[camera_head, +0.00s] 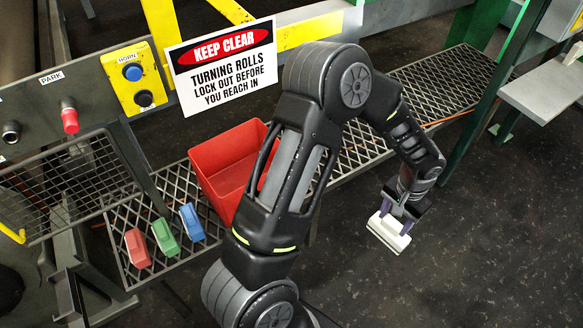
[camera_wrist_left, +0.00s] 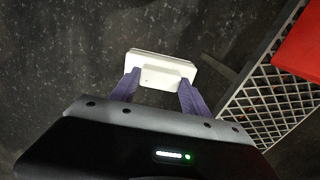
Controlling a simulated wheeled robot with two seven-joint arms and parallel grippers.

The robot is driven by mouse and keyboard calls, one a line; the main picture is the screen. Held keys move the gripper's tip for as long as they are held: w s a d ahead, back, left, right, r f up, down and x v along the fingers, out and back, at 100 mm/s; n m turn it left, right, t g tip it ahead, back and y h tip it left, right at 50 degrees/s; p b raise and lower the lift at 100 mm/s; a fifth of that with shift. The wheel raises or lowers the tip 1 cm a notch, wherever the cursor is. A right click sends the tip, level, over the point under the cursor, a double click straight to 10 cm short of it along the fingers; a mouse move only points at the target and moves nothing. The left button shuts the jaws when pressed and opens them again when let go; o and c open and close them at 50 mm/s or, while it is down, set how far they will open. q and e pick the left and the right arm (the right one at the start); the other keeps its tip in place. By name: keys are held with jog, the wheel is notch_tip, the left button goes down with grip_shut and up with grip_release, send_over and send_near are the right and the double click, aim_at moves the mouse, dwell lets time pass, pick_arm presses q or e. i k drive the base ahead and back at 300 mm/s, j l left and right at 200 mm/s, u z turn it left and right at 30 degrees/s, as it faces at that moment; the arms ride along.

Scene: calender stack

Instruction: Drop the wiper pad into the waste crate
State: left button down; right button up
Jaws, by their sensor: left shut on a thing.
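The wiper pad (camera_head: 389,233) is a white block with a narrower raised grip. My left gripper (camera_head: 399,210) is shut on it and holds it out over the dark floor, right of the mesh shelf. In the left wrist view the pad (camera_wrist_left: 160,65) sits between the purple fingertips of the gripper (camera_wrist_left: 157,82). A red open-topped crate (camera_head: 225,165), which seems to be the waste crate, stands on the shelf left of the gripper. My left arm hides its right side. In the wrist view part of the red crate (camera_wrist_left: 302,45) shows at the upper right. My right gripper is not in view.
The mesh shelf (camera_head: 365,140) runs from lower left to upper right. Red, green and blue small blocks (camera_head: 165,237) lie at its left end. A KEEP CLEAR sign (camera_head: 222,65) and a yellow button box (camera_head: 134,78) stand behind.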

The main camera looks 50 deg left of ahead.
aim_at(244, 174)
jog(key=i+l, duration=0.1)
jog(key=i, duration=0.95)
jog(key=i+u, duration=0.4)
jog(key=i+l+u, duration=0.4)
jog(key=i, duration=0.15)
jog(key=i+u, duration=0.1)
jog(key=u, duration=0.4)
jog(key=i+u, duration=0.15)
jog(key=u, duration=0.3)
jog(key=i+u, duration=0.1)
jog(key=u, duration=0.4)
jog(key=i+u, duration=0.1)
jog(key=u, duration=0.35)
